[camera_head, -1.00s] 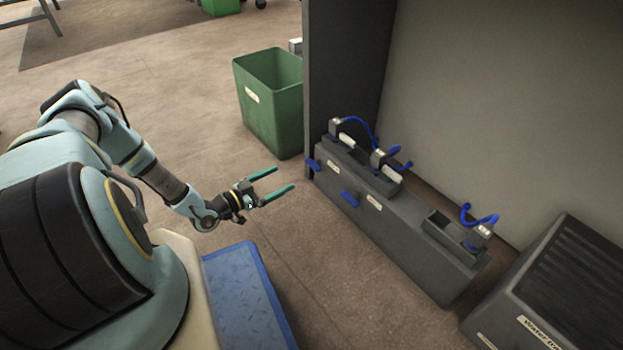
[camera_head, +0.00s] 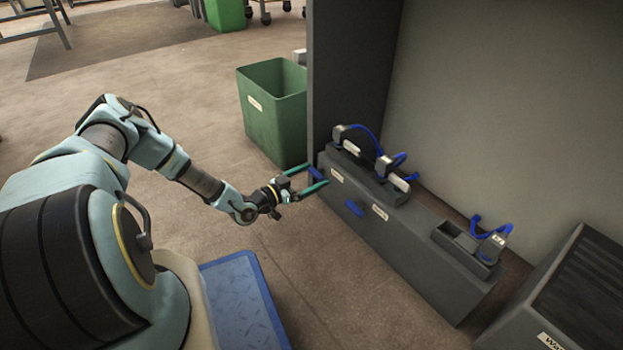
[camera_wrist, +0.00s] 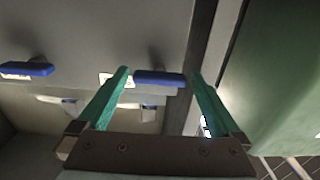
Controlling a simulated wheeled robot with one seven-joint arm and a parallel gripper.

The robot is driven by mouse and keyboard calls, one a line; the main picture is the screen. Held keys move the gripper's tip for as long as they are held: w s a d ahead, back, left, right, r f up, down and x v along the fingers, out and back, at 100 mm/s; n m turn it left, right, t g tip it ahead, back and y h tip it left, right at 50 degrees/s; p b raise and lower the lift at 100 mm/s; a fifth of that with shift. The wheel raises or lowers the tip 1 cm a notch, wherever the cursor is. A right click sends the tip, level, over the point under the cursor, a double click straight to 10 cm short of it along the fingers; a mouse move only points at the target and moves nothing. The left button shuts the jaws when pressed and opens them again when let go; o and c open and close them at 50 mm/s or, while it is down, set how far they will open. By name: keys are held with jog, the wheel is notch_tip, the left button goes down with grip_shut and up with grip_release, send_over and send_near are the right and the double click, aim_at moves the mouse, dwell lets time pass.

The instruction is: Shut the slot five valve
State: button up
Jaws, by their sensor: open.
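Two blue valve handles sit on the front of a long dark grey manifold box (camera_head: 405,235). The far handle (camera_head: 316,174) is at the box's left end; the nearer handle (camera_head: 354,208) is further along. My gripper (camera_head: 318,177) is open at the far handle. In the wrist view the far handle (camera_wrist: 158,78) shows between the green fingertips (camera_wrist: 159,73), with a gap on the left; contact cannot be told. The other handle (camera_wrist: 27,69) lies outside the fingers to the left. White labels beside the handles are too small to read.
Connectors with blue hoses (camera_head: 365,145) stand on top of the manifold, with an open slot (camera_head: 455,238) at its right end. A dark upright panel (camera_head: 350,70) rises behind its left end. A green bin (camera_head: 275,110) stands beyond; a dark ribbed box (camera_head: 580,290) is at right.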

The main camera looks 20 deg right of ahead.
jog(key=c, duration=1.2)
jog(key=shift+o, duration=0.2)
jog(key=n, duration=0.3)
jog(key=shift+n+b, duration=0.35)
jog(key=shift+n, duration=0.05)
jog(key=n, duration=0.5)
jog(key=shift+b, duration=0.3)
jog(key=n, duration=0.5)
jog(key=shift+n+b, duration=0.4)
jog(key=shift+n, duration=1.7)
